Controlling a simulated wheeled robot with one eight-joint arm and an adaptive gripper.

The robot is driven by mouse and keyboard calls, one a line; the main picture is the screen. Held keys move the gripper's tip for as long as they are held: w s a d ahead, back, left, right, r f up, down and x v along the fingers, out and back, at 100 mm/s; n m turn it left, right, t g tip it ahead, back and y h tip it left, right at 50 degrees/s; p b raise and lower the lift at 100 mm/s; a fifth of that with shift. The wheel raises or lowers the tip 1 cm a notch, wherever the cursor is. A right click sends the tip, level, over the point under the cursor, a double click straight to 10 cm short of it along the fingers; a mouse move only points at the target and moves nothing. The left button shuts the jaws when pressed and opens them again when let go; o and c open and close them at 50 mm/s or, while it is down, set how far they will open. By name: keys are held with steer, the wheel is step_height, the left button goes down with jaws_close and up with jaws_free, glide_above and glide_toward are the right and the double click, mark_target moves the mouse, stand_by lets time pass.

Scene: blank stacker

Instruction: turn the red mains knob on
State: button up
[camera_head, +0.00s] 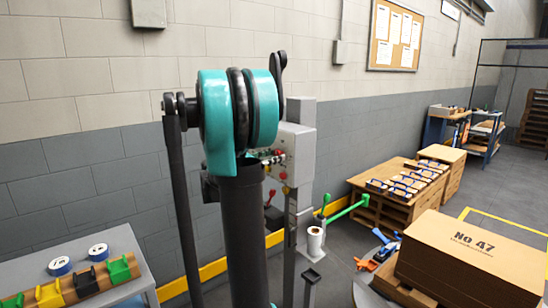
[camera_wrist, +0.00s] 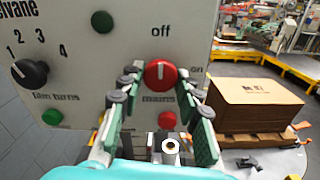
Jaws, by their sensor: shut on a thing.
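The red mains knob (camera_wrist: 160,72) is on a pale control panel (camera_wrist: 225,14), with "off" printed above it, "on" to its right and "mains" below. Its white mark stands about upright, towards "off". In the wrist view my gripper (camera_wrist: 160,88) has its green-padded fingers on either side of the knob and is shut on it. In the head view the panel's grey box (camera_head: 302,150) stands behind my arm, which hides my gripper and most of the panel face.
The panel also has a black numbered dial (camera_wrist: 29,73), green buttons (camera_wrist: 102,21) and a small red button (camera_wrist: 167,120) just below the knob. A cardboard stack (camera_wrist: 255,104) stands to the right. A workbench (camera_head: 75,262) with tape rolls is at lower left in the head view.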

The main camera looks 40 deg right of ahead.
steer(key=shift+m, duration=0.3)
steer(key=m, duration=0.3)
steer(key=shift+m, duration=0.4)
steer(key=m, duration=0.9)
steer(key=shift+m, duration=2.2)
steer(key=o, duration=1.2)
steer(key=shift+c, duration=0.2)
